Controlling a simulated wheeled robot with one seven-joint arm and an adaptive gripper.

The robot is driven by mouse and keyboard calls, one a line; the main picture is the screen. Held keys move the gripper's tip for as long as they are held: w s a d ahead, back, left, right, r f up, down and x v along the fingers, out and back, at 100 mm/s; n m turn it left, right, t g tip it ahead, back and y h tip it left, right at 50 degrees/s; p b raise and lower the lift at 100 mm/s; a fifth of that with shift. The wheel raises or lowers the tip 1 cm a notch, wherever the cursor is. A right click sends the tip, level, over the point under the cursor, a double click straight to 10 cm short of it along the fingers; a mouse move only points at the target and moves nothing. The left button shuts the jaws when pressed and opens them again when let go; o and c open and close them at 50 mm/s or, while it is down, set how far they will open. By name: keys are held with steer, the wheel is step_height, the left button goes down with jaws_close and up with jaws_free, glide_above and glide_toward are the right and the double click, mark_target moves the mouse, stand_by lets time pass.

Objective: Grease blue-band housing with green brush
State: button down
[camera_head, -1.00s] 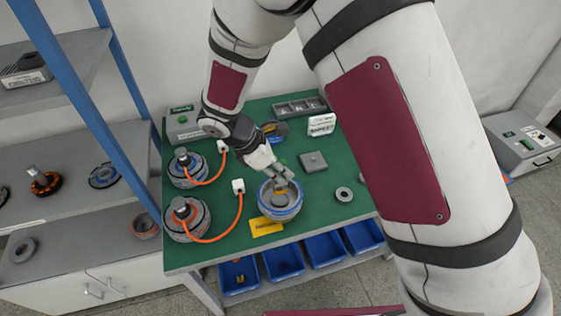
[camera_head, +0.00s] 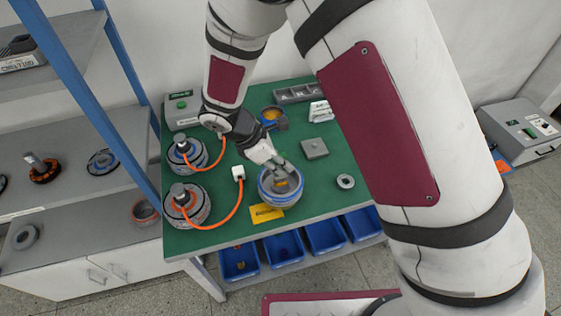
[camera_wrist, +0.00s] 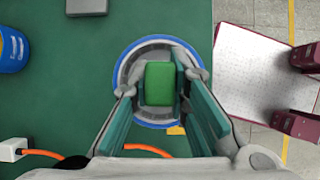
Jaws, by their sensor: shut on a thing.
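The blue-band housing (camera_head: 281,202) is a round grey ring with a blue band, standing on the green table near its front edge. In the wrist view the housing (camera_wrist: 140,119) lies under my fingers. My gripper (camera_head: 285,169) is over the housing's far part in the head view. It is shut on the green brush, whose green block (camera_wrist: 158,83) shows between the finger pads (camera_wrist: 160,78) in the wrist view. The bristles are hidden, so I cannot tell whether they touch the housing. Some yellow shows inside the housing in the head view.
Two motors, one blue-banded (camera_head: 187,153) and one orange-banded (camera_head: 186,206), stand left with orange cables. A blue tin (camera_head: 273,118) with yellow contents is behind. A yellow card (camera_head: 266,213) lies in front. A grey block (camera_head: 314,149) and grey ring (camera_head: 345,181) are right.

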steer(key=shift+f, duration=0.6)
stand_by(0.6)
steer(key=n+t, duration=0.1)
steer(key=n, duration=0.1)
steer(key=shift+s+n+y, duration=0.1)
steer(key=shift+n+y, duration=0.2)
steer(key=shift+n+t, duration=0.5)
steer(key=shift+n, duration=0.2)
steer(key=m, duration=0.1)
steer(key=m+g, duration=0.2)
steer(key=shift+w+f+m+b, duration=0.1)
steer(key=shift+w+m+b, duration=0.15)
steer(key=shift+m+b, duration=0.15)
steer(key=m+g, duration=0.1)
steer(key=m, duration=0.1)
steer(key=m+g+b, duration=0.1)
steer(key=m, duration=0.1)
steer(key=shift+s+h, duration=0.15)
steer(key=shift+h, duration=0.25)
